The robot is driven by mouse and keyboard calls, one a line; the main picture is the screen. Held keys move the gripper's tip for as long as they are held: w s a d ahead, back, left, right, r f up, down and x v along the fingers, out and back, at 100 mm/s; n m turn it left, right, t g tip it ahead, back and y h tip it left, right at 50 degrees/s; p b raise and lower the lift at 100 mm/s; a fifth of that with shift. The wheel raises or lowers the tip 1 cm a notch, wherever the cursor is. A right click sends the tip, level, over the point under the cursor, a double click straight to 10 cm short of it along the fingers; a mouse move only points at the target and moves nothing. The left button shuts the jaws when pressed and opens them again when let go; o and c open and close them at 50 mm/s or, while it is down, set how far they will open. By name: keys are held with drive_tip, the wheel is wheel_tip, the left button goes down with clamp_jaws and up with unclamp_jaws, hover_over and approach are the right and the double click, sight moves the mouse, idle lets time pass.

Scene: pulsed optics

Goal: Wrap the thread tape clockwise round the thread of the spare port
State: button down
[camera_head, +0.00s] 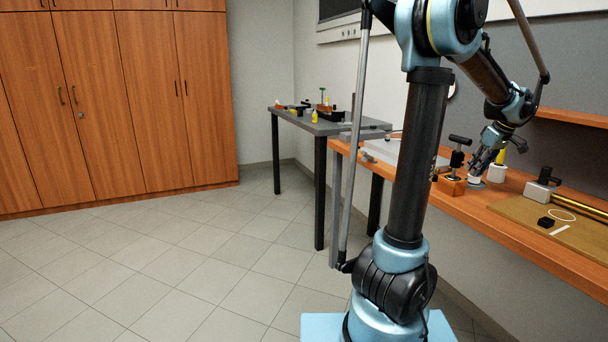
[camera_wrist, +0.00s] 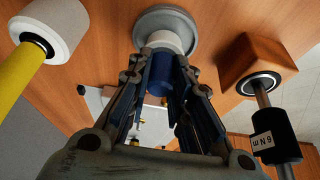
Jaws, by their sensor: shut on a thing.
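My gripper (camera_head: 485,158) is low over the wooden bench, its fingers (camera_wrist: 165,85) pointing down at the bench top. In the wrist view the fingers are shut on a round piece with a blue body (camera_wrist: 161,75) and a white end (camera_wrist: 165,42). This may be the thread tape, but I cannot tell for sure. The white end meets or stands just over a round grey disc (camera_wrist: 166,20) on the bench. In the head view the white part (camera_head: 475,179) shows small below the gripper. I cannot make out the spare port or its thread in either view.
A wooden block (camera_wrist: 248,62) holding a black-handled tool marked 6 Nm (camera_wrist: 272,135) stands close on one side. A white holder (camera_wrist: 62,22) with a yellow tool (camera_wrist: 18,68) stands on the other. A tan mat (camera_head: 520,211) lies further right. A grey table (camera_head: 290,122) stands behind.

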drive_tip(key=shift+r, duration=2.65)
